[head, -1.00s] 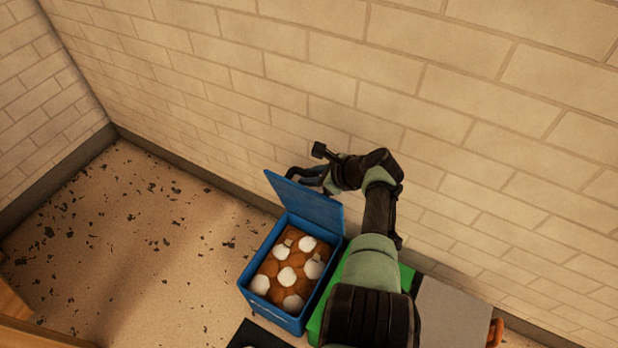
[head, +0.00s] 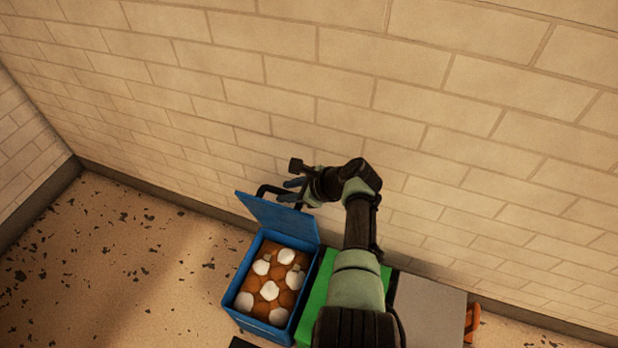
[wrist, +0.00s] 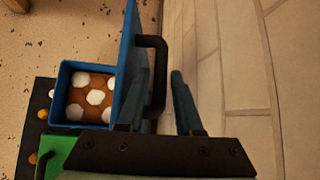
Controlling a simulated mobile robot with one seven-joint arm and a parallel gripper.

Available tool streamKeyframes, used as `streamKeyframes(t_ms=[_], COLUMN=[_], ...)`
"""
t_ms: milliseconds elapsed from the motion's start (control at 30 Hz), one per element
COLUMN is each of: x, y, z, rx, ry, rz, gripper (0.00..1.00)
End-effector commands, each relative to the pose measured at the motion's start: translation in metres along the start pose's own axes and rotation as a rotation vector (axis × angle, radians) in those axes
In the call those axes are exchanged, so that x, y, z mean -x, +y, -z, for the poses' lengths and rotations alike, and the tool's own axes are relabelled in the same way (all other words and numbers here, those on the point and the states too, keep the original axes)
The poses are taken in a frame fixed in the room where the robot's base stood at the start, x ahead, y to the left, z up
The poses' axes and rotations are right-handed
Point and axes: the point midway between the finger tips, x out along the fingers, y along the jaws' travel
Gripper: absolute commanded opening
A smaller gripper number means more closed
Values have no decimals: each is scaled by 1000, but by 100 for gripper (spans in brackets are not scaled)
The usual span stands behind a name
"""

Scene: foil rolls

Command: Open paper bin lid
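The blue bin (head: 239,292) stands by the wall with its blue lid (head: 278,220) swung up, its inside uncovered. It also shows in the wrist view (wrist: 62,90), with the lid (wrist: 129,60) seen nearly edge-on. A black handle (wrist: 162,60) sticks out from the lid's wall side. My gripper (head: 284,190) is behind the raised lid, at the handle. In the wrist view, its fingers (wrist: 160,72) are apart, with the handle's bar showing between them. One finger is close to the lid; I cannot tell whether it touches. No label is readable on the bin.
Orange-brown and white rounded pieces fill the blue bin. A green bin (head: 322,274) stands directly to its right, partly hidden by my arm, with a grey surface (head: 430,305) beyond. The brick wall is close behind. Speckled floor on the left is open.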

Motion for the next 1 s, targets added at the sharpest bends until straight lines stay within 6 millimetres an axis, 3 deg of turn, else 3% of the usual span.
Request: streamKeyframes(t_ms=[33,100,433,600,1000], x=[16,29,83,94,94], y=[-2,-2,-1,-1,0], z=[-5,-5,-2,-1,0], rx=[-3,-3,0,1,1], ry=[0,-1,1,1,0], rz=[2,3,3,2,1], gripper=[34,34,34,34,34])
